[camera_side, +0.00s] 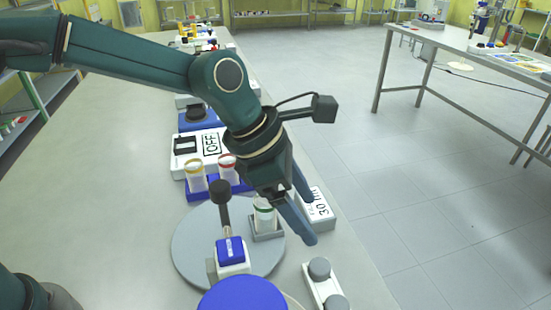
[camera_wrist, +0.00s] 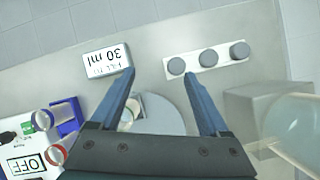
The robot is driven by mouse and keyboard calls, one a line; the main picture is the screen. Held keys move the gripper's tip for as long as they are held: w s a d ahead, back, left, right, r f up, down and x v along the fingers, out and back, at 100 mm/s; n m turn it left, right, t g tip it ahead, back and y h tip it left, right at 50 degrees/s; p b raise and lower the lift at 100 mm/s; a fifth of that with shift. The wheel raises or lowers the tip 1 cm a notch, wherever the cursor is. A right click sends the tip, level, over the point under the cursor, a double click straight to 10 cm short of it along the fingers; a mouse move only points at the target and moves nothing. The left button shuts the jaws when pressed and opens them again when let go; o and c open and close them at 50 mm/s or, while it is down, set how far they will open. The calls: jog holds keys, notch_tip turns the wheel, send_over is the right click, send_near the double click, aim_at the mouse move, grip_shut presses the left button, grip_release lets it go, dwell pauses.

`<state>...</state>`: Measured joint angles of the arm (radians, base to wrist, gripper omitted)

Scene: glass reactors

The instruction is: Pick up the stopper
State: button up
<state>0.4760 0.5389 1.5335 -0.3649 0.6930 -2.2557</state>
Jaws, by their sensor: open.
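Several grey round stoppers stand in a row on a white strip. In the side view I see one stopper (camera_side: 319,268) at the front right, and another (camera_side: 337,300) cut by the bottom edge. In the wrist view the strip (camera_wrist: 192,66) lies at the top, with the left stopper (camera_wrist: 176,65), the middle one (camera_wrist: 208,57) and the right one (camera_wrist: 240,50). Which one the task means, I cannot tell. My gripper (camera_side: 311,218) is open and empty above the bench, behind the strip.
A grey disc (camera_side: 190,245) holds a green-rimmed vial (camera_side: 264,215) and a blue-topped device (camera_side: 231,251) with a dark knob. A 30 ml sign (camera_side: 318,208) stands beside my gripper. A blurred glass vessel (camera_wrist: 297,128) is right in the wrist view. Bench left is clear.

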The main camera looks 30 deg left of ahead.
jog(key=g, duration=0.1)
send_over(320, 265)
jog(key=s+a, duration=0.1)
jog(key=a, duration=0.1)
jog(key=shift+m+y, duration=0.3)
notch_tip(320, 265, down, 4)
jog(key=shift+f, duration=0.2)
jog(key=shift+x, duration=2.25)
grip_shut()
jog(key=shift+r, duration=0.1)
